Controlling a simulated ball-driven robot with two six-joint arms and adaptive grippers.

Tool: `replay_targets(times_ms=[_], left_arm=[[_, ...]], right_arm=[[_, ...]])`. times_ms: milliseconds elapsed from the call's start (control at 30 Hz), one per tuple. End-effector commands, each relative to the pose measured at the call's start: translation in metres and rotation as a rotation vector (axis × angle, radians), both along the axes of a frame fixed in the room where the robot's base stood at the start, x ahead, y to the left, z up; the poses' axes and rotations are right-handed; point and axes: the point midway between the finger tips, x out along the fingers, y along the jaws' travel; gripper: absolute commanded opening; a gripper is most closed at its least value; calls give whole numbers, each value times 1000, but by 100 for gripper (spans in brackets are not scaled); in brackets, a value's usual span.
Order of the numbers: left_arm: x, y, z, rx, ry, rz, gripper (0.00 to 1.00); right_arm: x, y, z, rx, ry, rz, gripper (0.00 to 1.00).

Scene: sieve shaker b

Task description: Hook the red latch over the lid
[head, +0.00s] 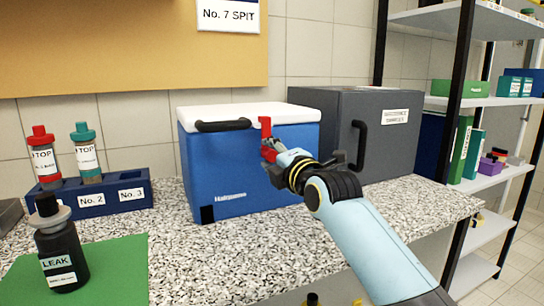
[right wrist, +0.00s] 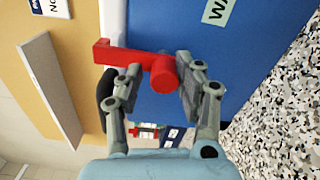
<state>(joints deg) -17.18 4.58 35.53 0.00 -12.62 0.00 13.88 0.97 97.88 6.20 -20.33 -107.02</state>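The blue cooler box (head: 240,165) stands on the counter with its white lid (head: 190,118) lying on top. The red latch (head: 265,126) is at the cooler's front, right of the black handle, its upper end at the height of the lid's edge. I cannot tell whether its hook end bears on the lid. My right gripper (head: 268,158) is at the latch's lower part. In the right wrist view, the fingers (right wrist: 160,85) stand either side of the latch's round red knob (right wrist: 163,74); whether both touch it is unclear. My left gripper is out of view.
A dark grey cabinet (head: 340,110) stands close to the right of the cooler. A blue rack (head: 90,200) with two capped bottles is at left. A black LEAK bottle (head: 62,250) stands on a green mat (head: 115,275). The speckled counter (head: 215,265) is clear in front.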

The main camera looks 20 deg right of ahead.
Motion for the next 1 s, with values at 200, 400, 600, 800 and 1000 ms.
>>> replay_targets(times_ms=[200,400,600,800,1000], left_arm=[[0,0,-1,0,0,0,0],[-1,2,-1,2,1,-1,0],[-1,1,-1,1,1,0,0],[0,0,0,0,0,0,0],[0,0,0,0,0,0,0]], right_arm=[[-2,0,-13,0,28,0,49],[-13,0,-13,0,26,1,49],[-55,-2,-8,-1,15,0,49],[-96,-3,-5,-1,9,1,49],[-117,-3,-3,0,4,0,49]])
